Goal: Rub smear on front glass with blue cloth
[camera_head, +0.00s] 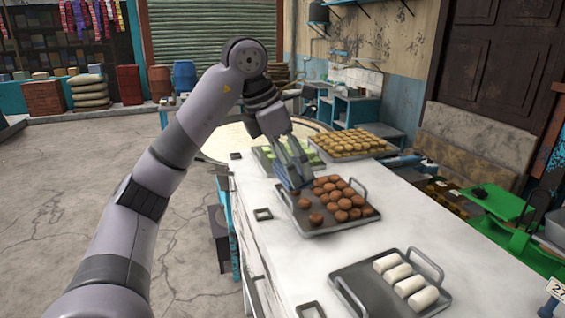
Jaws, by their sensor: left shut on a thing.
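My left arm comes in from the lower left and bends down over the white counter. My left gripper (290,163) is shut on a blue cloth (297,172), which hangs at the tray of round brown sweets; I cannot tell whether the cloth touches the tray. A glass-fronted section (445,196) with goods inside appears to lie along the counter's right side. No smear can be made out on it. My right gripper is not in view.
The counter (272,240) holds a tray of brown sweets (340,232), a tray of white rolls (360,300), a tray of yellow sweets (338,160) and a tray of green pieces (265,160). A green scale (500,203) stands at the right. Floor at left is clear.

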